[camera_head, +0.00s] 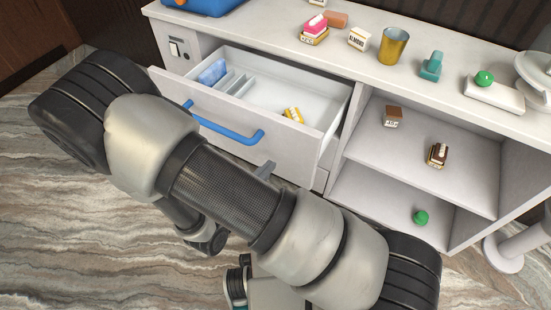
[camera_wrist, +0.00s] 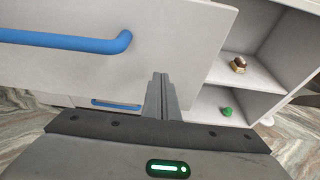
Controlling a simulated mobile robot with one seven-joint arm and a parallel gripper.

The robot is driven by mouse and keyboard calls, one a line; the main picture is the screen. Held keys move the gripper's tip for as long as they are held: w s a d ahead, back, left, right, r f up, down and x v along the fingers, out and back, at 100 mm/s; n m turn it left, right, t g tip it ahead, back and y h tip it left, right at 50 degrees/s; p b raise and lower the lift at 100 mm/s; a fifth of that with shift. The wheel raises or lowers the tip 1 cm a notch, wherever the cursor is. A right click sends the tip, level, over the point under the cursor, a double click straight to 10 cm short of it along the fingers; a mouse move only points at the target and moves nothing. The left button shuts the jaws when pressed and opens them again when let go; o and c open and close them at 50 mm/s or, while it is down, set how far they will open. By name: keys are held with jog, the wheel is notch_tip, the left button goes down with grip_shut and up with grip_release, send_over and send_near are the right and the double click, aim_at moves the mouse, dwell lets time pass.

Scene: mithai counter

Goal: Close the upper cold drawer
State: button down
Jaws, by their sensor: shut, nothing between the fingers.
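The upper cold drawer (camera_head: 308,154) is pulled out of the white counter, with its inside showing in the head view. Its flat front also fills the upper left of the wrist view (camera_wrist: 170,40). Its blue bar handle (camera_head: 228,128) runs across the front and shows in the wrist view (camera_wrist: 70,41). My gripper (camera_wrist: 161,82) is shut and empty, with its fingers near the drawer front, right of and below the handle's right end. I cannot tell whether they touch the front. In the head view, my arm hides most of the gripper.
The drawer holds blue and pale dividers (camera_head: 213,73) and a yellow item (camera_head: 293,115). A lower blue handle (camera_wrist: 116,104) shows beneath. Open shelves (camera_head: 415,160) with small boxes and a green ball (camera_head: 421,217) stand right. A brass cup (camera_head: 393,46) and other goods sit on the countertop.

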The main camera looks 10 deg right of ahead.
aim_at(282, 150)
jog(key=w+d, duration=0.1)
jog(key=w, duration=0.1)
jog(key=w+d, duration=0.2)
jog(key=shift+f+b, duration=0.1)
jog(key=shift+b, duration=0.2)
